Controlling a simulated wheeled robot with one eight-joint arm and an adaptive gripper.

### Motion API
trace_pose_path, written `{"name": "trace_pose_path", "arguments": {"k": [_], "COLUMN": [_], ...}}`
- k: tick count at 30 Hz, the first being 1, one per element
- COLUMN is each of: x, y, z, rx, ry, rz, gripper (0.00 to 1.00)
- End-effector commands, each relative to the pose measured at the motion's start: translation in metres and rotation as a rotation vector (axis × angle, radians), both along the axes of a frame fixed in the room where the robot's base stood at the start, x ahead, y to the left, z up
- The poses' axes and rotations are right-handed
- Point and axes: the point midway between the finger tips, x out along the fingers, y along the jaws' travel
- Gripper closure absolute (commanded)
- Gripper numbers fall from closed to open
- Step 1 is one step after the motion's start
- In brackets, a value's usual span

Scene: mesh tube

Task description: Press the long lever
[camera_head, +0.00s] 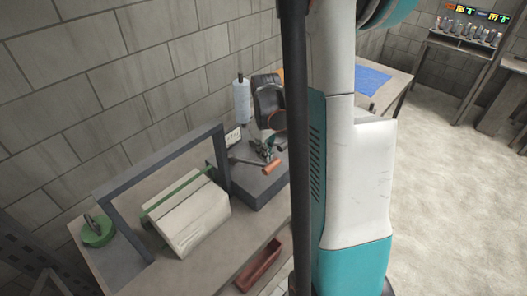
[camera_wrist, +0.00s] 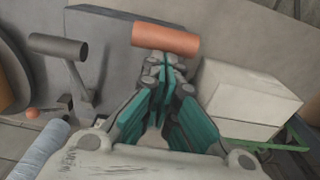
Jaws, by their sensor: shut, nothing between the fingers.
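A lever with an orange cylindrical handle (camera_wrist: 165,38) is just beyond my fingertips in the wrist view; its rod is mostly hidden by my gripper. The orange handle (camera_head: 272,167) also shows in the head view above the dark grey base box (camera_head: 262,188). A second lever with a dark grey handle (camera_wrist: 58,47) stands to the left in the wrist view. My gripper (camera_wrist: 167,72) is shut and empty, its teal fingers together close to the orange handle; I cannot tell if they touch it. In the head view my gripper (camera_head: 262,149) is small, just behind the orange handle.
A white block (camera_head: 190,215) in a green frame stands left, under a dark metal arch (camera_head: 160,160). A paper roll (camera_head: 242,100) stands behind. A reddish tray (camera_head: 259,266) and a green round object (camera_head: 97,231) are on the workbench (camera_head: 215,277). My arm hides the bench's right side.

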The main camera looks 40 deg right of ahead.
Motion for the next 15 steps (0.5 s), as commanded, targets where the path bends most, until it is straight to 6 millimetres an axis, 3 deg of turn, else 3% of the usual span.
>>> {"name": "trace_pose_path", "arguments": {"k": [8,15], "x": [-0.005,-0.022], "y": [-0.001,-0.002], "z": [-0.007,-0.033], "rx": [0.001,0.01], "ry": [-0.026,-0.139], "rz": [-0.002,-0.004], "gripper": [1.0,1.0]}}
